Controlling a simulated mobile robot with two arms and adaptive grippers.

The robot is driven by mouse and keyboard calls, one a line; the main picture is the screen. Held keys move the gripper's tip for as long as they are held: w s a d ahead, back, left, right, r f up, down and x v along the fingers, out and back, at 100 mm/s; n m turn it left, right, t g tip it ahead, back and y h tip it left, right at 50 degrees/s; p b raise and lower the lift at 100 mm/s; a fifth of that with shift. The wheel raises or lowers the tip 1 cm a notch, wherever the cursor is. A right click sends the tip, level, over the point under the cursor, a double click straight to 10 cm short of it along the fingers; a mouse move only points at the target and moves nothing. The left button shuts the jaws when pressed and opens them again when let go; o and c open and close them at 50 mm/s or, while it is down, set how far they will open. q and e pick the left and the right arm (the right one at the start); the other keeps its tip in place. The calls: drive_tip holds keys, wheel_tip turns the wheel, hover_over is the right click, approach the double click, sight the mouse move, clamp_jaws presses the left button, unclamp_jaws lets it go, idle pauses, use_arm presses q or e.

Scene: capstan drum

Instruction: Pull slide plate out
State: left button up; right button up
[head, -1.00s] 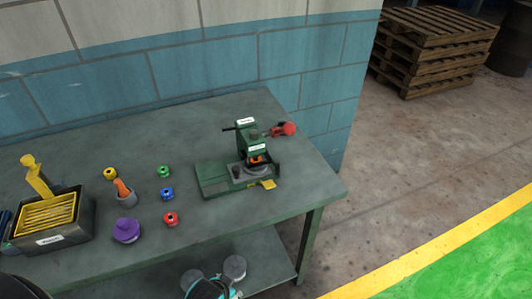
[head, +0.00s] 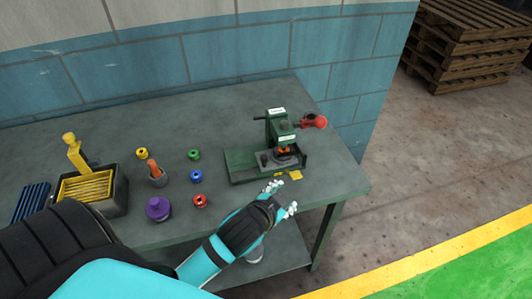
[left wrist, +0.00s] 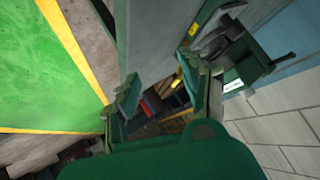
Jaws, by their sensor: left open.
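The green press (head: 280,135) stands near the right end of the workbench. A grey slide plate (head: 268,165) sits low in its base, with a yellow tab (head: 296,175) at the front edge. My left gripper (head: 286,197) is open and empty, just in front of and below the yellow tab, apart from it as far as I can tell. In the left wrist view the two spread fingers of my left gripper (left wrist: 165,103) show, and the press (left wrist: 238,55) is at the upper right. My right gripper is not in view.
On the bench (head: 110,130), several coloured spools, a purple knob piece (head: 158,208), an orange-topped cup (head: 156,175) and a black bin (head: 118,190) with a yellow grid stand to the left. Bare benchtop lies behind them.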

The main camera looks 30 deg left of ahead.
use_arm(q)
drive_tip(key=w+d+r+m+t+h, duration=0.25)
drive_tip(key=w+r+m+t, duration=0.2)
drive_tip(key=r, duration=0.45)
drive_tip(key=w+d+r+m+t+h, duration=0.2)
drive_tip(key=w+d+r+m+t, duration=0.15)
drive_tip(key=w+r, duration=0.35)
drive_tip(key=s+d+r+m+g+h, duration=0.2)
drive_tip(key=d+r+m+g+h, duration=0.2)
drive_tip(key=d+m+g+h, duration=0.55)
drive_tip(key=s+d+r+m+g+h, duration=0.25)
drive_tip(key=d+r+m+h, duration=0.3)
drive_tip(key=m, duration=0.95)
drive_tip(key=m+g+y, duration=0.4)
drive_tip(key=g+y, duration=0.3)
drive_tip(key=y, duration=1.2)
hover_over(264, 156)
wheel_tip(264, 156, down, 8)
wheel_tip(264, 156, down, 17)
drive_tip(key=p, duration=0.4)
drive_tip(key=shift+d+f, duration=0.1)
